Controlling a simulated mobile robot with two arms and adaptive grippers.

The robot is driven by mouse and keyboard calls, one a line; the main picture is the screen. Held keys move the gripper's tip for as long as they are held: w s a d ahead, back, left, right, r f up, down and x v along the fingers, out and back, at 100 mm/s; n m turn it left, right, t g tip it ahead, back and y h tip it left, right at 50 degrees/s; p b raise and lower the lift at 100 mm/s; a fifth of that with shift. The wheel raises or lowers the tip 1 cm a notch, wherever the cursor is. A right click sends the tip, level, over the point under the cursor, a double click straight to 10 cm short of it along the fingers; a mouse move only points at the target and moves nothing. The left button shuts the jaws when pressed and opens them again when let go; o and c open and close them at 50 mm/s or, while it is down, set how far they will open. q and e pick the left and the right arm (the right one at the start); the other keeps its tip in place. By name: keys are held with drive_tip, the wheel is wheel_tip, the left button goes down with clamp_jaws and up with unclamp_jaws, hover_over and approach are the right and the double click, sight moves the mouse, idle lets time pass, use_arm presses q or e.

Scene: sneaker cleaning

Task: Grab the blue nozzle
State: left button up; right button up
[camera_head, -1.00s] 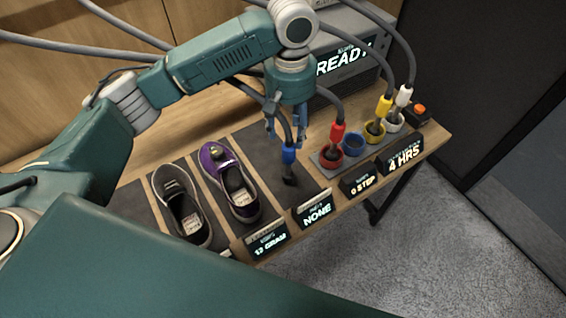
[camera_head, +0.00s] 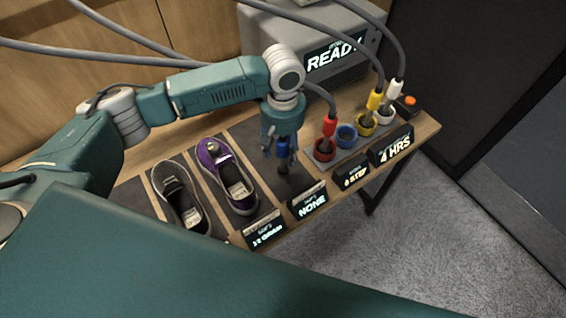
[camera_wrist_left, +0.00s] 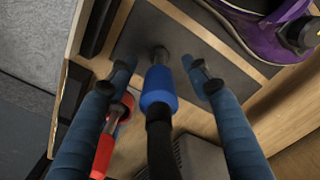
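The blue nozzle (camera_head: 283,150) stands on the dark mat (camera_head: 297,178) in front of the NONE display, its cable rising behind it. My left gripper (camera_head: 280,142) is directly over it. In the left wrist view, the blue nozzle (camera_wrist_left: 159,88) with its black cable lies between the two fingers of my left gripper (camera_wrist_left: 157,68). Gaps show on both sides, so the gripper is open around it, not closed on it. The nozzle's metal tip points down at the mat. My right gripper is not in view.
A purple sneaker (camera_head: 228,175) and a dark grey sneaker (camera_head: 180,195) stand left of the nozzle. Red (camera_head: 328,125), yellow (camera_head: 373,102) and white (camera_head: 393,90) nozzles stand in holders on the right; the blue holder (camera_head: 346,138) is empty. A READY machine (camera_head: 300,45) is behind.

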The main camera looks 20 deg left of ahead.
use_arm(q)
drive_tip(key=shift+r, duration=0.1)
clamp_jaws()
